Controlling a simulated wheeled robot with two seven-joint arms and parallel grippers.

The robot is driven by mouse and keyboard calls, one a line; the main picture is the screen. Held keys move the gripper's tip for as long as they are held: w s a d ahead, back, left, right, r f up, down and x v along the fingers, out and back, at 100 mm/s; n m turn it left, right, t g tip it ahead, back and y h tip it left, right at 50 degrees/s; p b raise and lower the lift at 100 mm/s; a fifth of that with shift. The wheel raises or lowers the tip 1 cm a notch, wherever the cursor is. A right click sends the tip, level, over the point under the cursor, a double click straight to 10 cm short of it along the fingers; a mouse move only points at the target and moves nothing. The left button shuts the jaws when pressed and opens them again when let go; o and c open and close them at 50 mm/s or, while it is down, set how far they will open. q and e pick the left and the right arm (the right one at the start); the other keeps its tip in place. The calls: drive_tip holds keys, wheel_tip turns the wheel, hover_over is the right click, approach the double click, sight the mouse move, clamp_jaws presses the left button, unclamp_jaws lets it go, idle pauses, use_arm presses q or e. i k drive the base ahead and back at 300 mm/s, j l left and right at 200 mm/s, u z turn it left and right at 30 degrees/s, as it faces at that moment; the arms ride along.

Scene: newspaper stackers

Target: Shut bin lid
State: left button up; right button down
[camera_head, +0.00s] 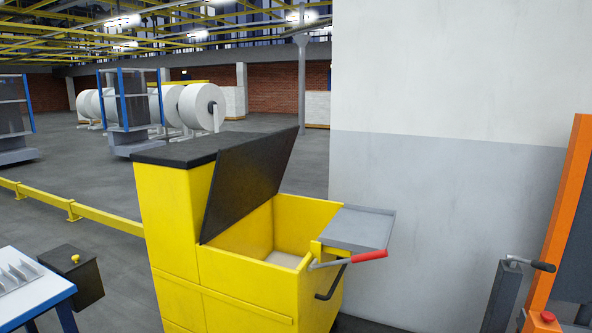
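A yellow bin (250,293) stands in the middle of the head view. Its black lid (248,182) is raised and tilted up from the bin's left side, so the opening shows. A pale floor or content (283,259) is visible inside. A lever with a red grip (369,255) and a dark curved handle (330,285) are at the bin's right front. A grey flat shelf (357,226) sticks out at its right side. Neither of my grippers is in view.
A wall (440,190) stands behind and right of the bin. An orange frame (562,215) and a grey post with a lever (503,290) are at the right. A blue-legged table (35,292) and a black box (78,275) are at the lower left. A yellow rail (75,208) runs behind them.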

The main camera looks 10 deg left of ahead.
sight(247, 174)
drive_tip(key=i+j+z, duration=0.1)
drive_tip(key=j, duration=0.3)
drive_tip(key=i+j+z, duration=0.1)
drive_tip(key=i+j, duration=0.15)
drive_tip(key=j, duration=0.15)
drive_tip(key=i+j+z, duration=0.1)
drive_tip(key=j, duration=0.3)
drive_tip(key=i+j+z, duration=0.1)
drive_tip(key=j, duration=0.3)
drive_tip(key=i+j+z, duration=0.1)
drive_tip(key=i+j, duration=0.15)
drive_tip(key=j, duration=0.2)
drive_tip(key=i+j+z, duration=0.1)
drive_tip(key=j, duration=0.3)
